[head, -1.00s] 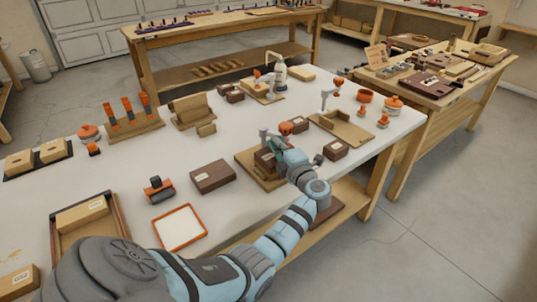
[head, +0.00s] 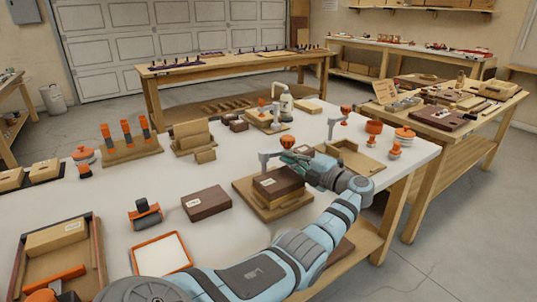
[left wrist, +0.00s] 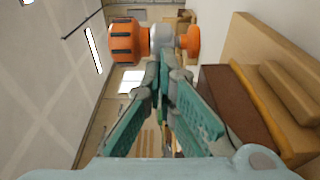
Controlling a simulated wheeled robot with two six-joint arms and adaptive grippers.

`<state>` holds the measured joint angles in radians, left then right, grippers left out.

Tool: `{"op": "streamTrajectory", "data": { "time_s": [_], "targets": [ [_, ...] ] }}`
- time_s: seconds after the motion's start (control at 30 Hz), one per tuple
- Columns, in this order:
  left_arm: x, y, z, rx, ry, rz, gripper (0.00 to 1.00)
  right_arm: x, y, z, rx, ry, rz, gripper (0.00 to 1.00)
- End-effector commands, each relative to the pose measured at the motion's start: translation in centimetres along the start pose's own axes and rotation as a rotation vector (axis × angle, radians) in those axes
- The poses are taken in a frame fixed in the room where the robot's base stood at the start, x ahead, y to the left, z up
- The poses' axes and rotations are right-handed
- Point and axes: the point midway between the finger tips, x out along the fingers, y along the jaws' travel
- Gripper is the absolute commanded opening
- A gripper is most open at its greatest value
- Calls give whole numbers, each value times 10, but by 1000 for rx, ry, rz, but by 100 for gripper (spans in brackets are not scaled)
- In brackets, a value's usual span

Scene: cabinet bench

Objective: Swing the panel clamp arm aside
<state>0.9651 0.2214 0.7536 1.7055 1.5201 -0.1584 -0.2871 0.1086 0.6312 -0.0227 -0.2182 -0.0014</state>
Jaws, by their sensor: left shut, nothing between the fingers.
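The panel clamp stands at the back of a wooden board (head: 243,190) near the front edge of the white bench. Its grey arm (head: 270,157) and an orange knob (head: 287,142) show in the head view. A dark brown block (head: 278,183) lies on the board. My left gripper (head: 293,157) is just right of the clamp arm, above the block's back edge. In the left wrist view its fingers (left wrist: 163,72) are shut and empty, close below a grey clamp part (left wrist: 162,40) between orange knobs (left wrist: 124,41). I cannot tell whether they touch it. My right gripper is out of view.
A dark box (head: 206,203) and a red-rimmed white tray (head: 161,254) lie left of the board. A wooden fixture (head: 352,160) with another clamp (head: 338,120) stands behind my wrist. Orange-topped parts (head: 394,150) stand at the right.

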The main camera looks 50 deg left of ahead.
Motion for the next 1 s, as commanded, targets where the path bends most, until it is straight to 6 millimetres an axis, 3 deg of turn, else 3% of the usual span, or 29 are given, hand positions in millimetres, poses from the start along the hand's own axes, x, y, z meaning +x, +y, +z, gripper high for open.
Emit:
{"op": "streamTrajectory", "data": {
  "time_s": [1.0],
  "targets": [
    [8,0,2,0,-5,-1,0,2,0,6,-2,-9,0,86]
  ]
}}
